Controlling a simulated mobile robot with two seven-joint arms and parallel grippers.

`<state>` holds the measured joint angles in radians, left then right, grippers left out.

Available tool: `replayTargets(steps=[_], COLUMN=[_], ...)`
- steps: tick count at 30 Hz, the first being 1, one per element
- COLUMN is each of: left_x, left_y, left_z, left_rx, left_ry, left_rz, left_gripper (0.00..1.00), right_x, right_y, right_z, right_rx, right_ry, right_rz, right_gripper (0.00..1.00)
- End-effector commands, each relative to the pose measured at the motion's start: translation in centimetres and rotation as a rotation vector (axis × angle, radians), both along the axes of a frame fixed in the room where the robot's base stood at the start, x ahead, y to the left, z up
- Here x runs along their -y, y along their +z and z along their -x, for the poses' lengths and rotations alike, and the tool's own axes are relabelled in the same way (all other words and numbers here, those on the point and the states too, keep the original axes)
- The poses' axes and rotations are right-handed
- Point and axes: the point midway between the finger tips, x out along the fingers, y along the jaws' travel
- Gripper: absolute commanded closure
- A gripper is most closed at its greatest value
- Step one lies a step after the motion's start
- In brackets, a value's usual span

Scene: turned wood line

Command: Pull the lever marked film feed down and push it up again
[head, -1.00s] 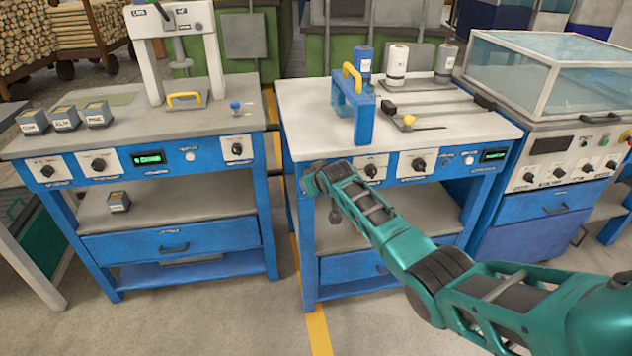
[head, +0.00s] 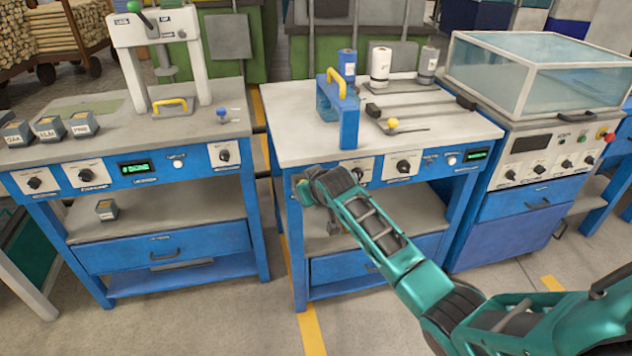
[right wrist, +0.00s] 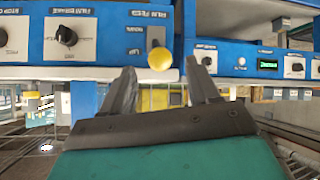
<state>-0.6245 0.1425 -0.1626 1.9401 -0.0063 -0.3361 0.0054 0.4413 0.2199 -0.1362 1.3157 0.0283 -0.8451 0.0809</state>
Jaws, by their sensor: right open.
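My right gripper (right wrist: 160,66) is open, with one dark finger on each side of the knob. I cannot tell whether either finger touches it. In the head view the right gripper (head: 303,189) is at the left end of the right bench's front panel, and it hides the lever there. My left gripper is out of view.
The right bench (head: 284,113) carries a blue frame with a yellow handle (head: 337,82). A second bench (head: 70,163) stands to the left across a gap with a yellow floor line (head: 311,328). A film brake dial (right wrist: 66,36) sits close beside the lever plate.

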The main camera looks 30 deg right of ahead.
Motion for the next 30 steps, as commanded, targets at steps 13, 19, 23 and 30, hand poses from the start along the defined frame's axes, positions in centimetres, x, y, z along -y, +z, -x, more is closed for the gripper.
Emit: replayTargets(steps=[13,19,23,30], left_x=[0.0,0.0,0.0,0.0], left_y=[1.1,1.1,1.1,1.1], left_z=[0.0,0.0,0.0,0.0], left_rx=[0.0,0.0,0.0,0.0], left_ry=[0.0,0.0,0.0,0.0], left_rz=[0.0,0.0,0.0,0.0], left_gripper=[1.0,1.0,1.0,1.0], right_x=[-0.5,-0.6,-0.6,-0.6], right_y=[3.1,3.2,3.2,3.2], right_z=[3.8,4.0,4.0,4.0], right_rx=[0.001,0.001,0.001,0.001], right_ry=[0.0,0.0,0.0,0.0], right_rz=[-0.001,-0.001,-0.001,-0.001], right_gripper=[0.4,0.4,0.4,0.4])
